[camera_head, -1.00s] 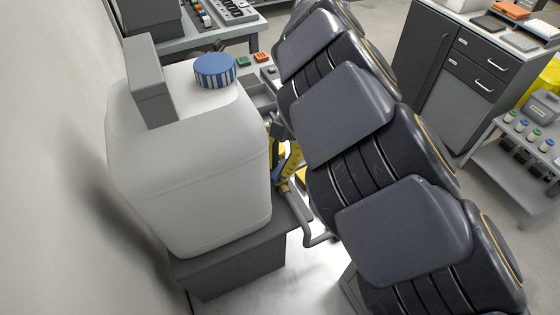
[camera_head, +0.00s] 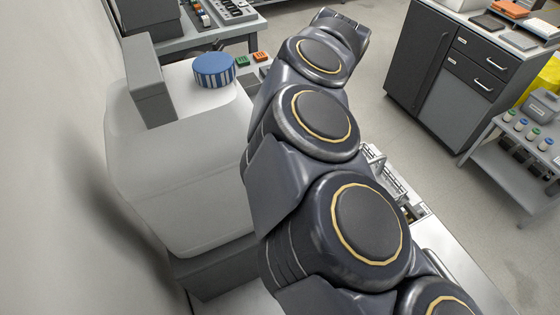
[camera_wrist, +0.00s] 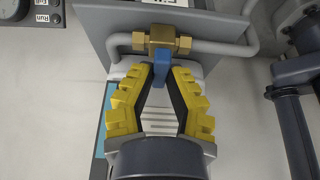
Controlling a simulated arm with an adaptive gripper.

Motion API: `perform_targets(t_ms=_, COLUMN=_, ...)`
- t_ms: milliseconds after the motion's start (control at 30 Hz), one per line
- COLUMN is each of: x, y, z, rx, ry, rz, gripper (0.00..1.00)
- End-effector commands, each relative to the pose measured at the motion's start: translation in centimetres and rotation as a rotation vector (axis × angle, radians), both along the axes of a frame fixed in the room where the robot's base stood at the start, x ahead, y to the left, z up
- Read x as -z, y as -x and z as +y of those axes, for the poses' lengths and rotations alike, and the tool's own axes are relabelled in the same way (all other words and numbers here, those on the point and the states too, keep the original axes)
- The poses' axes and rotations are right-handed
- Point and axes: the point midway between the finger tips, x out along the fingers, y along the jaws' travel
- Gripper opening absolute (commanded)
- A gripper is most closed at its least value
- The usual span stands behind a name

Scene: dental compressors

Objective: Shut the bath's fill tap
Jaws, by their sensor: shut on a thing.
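In the wrist view the tap has a brass body (camera_wrist: 162,40) on a grey pipe (camera_wrist: 226,49), in front of a grey panel. Its blue lever (camera_wrist: 161,67) points down the picture, in line with my gripper and square to the pipe. My gripper (camera_wrist: 161,72) has yellow-padded fingers, and their tips are shut on the blue lever from both sides. In the head view my arm hides the tap and my gripper.
A white tank (camera_head: 180,160) with a blue cap (camera_head: 214,70) stands left of my arm on a dark grey base. A grey cabinet (camera_head: 455,75) and a small trolley (camera_head: 515,160) stand at the right. Pale floor lies between.

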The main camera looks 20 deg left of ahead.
Motion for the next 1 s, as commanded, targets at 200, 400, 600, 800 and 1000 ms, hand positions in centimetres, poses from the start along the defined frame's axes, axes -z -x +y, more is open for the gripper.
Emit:
perform_targets(t_ms=200, x=0.2, y=0.1, z=-0.1, rx=0.013, ry=0.004, rz=0.005, gripper=0.00)
perform_targets(t_ms=400, x=0.2, y=0.1, z=-0.1, rx=0.010, ry=0.005, rz=0.005, gripper=0.00)
perform_targets(t_ms=600, x=0.1, y=0.1, z=0.0, rx=0.010, ry=0.004, rz=0.004, gripper=0.43)
perform_targets(t_ms=800, x=0.0, y=0.0, z=0.0, rx=0.010, ry=0.001, rz=0.001, gripper=0.43)
perform_targets(t_ms=1000, x=-1.3, y=-0.5, z=-0.4, rx=0.011, ry=-0.001, rz=-0.004, gripper=0.43)
